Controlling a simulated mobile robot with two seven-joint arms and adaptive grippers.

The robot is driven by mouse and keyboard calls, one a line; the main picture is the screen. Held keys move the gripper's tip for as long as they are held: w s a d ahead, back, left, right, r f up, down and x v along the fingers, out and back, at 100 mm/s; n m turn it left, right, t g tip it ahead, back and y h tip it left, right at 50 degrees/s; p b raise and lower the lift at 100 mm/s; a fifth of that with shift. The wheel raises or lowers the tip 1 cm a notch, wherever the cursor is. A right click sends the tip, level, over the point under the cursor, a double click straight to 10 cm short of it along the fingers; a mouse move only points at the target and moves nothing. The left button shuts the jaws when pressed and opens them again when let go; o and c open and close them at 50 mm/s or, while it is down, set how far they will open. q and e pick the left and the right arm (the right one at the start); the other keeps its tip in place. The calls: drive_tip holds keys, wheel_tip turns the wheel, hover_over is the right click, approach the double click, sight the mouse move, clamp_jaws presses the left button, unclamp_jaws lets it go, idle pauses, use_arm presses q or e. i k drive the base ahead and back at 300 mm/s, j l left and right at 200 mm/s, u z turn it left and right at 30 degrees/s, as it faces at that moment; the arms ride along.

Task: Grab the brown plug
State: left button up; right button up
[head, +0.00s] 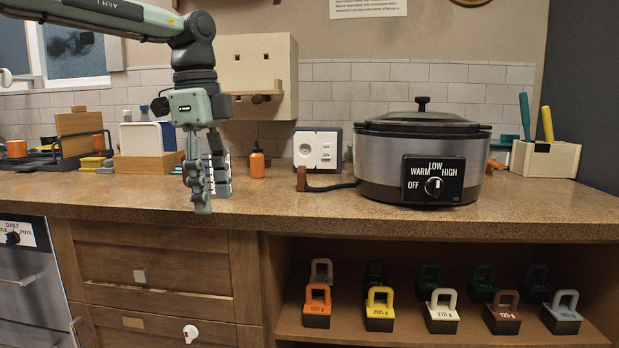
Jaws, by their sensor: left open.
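The brown plug (301,179) stands on the countertop, in front of the wall socket (307,149). A dark cord (332,187) runs from it to the right, to the slow cooker (418,160). My left gripper (207,196) hangs down above the front of the counter, left of the plug and apart from it. Its fingers point down and are open, with nothing seen between them. My right gripper is not in view.
An orange bottle (257,162) stands between my left gripper and the plug, farther back. Several labelled weights (380,309) sit on the shelf below. The counter front (262,203) is clear.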

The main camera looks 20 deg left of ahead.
sight(300, 169)
drive_tip(key=i, duration=1.25)
